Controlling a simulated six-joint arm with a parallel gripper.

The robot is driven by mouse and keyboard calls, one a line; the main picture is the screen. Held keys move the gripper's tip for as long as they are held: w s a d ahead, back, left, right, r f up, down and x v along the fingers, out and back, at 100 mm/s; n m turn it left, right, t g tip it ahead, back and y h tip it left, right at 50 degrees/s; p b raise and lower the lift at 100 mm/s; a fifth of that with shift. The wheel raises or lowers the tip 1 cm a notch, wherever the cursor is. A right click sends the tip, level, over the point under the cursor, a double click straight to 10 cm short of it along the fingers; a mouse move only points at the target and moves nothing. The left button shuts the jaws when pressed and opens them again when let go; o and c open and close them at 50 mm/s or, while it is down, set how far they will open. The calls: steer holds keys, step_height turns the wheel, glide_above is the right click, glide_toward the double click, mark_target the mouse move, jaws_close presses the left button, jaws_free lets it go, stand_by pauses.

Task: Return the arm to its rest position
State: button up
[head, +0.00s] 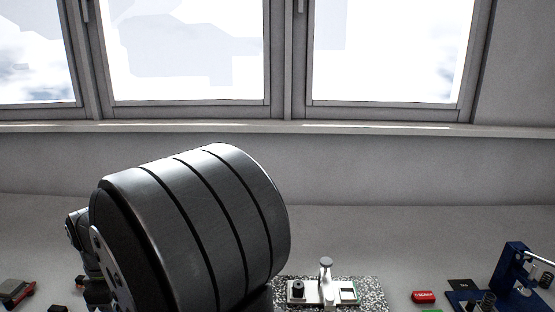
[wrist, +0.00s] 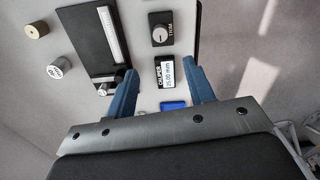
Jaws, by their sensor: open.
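My gripper (wrist: 164,74) shows in the wrist view with its two blue fingers spread apart and nothing between them. Past the fingers is a pale panel with a black caliper slide (wrist: 88,45), a dark TRIM knob (wrist: 160,30), a small display (wrist: 171,72) reading CALIPER and about 25.00 mm, and a blue block (wrist: 173,106). The fingers overlap part of this panel in the picture; I cannot tell how far apart they are from it. In the head view a big dark section of my arm fills the lower left and middle, and my gripper is not visible there.
In the head view a white device (head: 340,292) stands on a speckled board, with a red block (head: 423,297) and a blue stand (head: 515,270) to its right. A dark red-edged item (head: 17,292) lies far left. Two small cylinders (wrist: 59,67) (wrist: 37,29) lie left of the panel.

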step_height(320, 180, down, 14)
steer(key=shift+f, duration=0.1)
stand_by(0.5)
step_height(320, 180, up, 18)
step_height(320, 180, down, 18)
steer(key=shift+r, duration=0.25)
steer(key=shift+f, duration=0.25)
steer(key=m, duration=1.7)
steer(key=shift+s+a, duration=0.1)
